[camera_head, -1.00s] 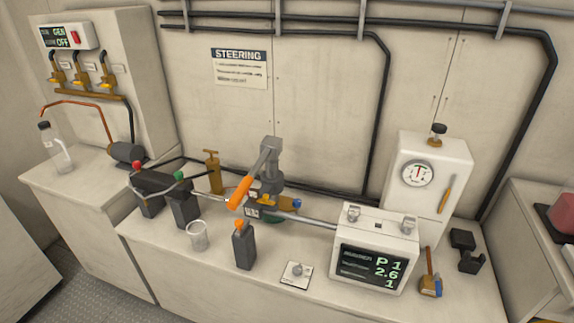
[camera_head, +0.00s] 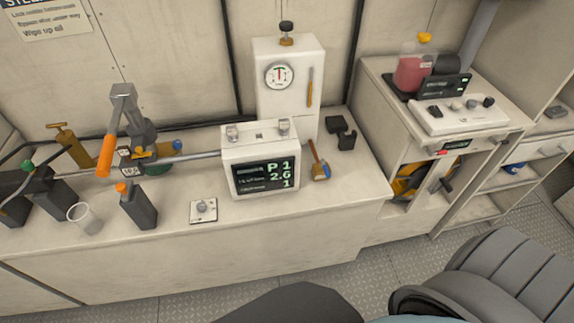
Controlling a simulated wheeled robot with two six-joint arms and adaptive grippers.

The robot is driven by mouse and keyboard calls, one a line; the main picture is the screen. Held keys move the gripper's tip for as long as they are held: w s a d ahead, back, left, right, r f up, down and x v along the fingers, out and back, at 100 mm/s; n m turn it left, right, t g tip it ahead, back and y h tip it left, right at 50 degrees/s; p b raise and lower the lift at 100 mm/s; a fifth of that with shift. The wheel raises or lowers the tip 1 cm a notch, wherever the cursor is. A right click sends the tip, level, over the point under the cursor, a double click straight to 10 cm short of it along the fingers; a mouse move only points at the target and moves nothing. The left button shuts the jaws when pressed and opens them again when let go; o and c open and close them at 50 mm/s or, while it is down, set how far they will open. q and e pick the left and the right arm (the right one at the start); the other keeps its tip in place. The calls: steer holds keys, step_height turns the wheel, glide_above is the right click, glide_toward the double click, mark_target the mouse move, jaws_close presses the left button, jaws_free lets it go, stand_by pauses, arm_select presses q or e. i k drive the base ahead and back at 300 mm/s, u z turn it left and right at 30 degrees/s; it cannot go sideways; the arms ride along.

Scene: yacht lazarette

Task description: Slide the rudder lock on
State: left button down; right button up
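A black notched piece (camera_head: 341,133), which may be the rudder lock, lies on the counter right of the white display box (camera_head: 258,160). It looks like one or two dark blocks; I cannot tell if they are joined. A bare metal rod (camera_head: 199,157) runs level into the left side of the display box from the grey pump unit (camera_head: 128,118) with the orange handle (camera_head: 107,156). Neither of my grippers shows in the head view.
A brush (camera_head: 319,160) lies between display box and black piece. A gauge cabinet (camera_head: 289,85) stands behind. A dark bottle (camera_head: 138,206), a glass (camera_head: 84,218) and a small knob plate (camera_head: 204,210) stand along the front. Right of the black piece the counter is bare.

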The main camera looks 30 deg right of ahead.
mark_target(125, 187)
steer(key=z, duration=2.35)
steer(key=k, duration=0.95)
steer(key=u, duration=1.1)
steer(key=i, duration=0.5)
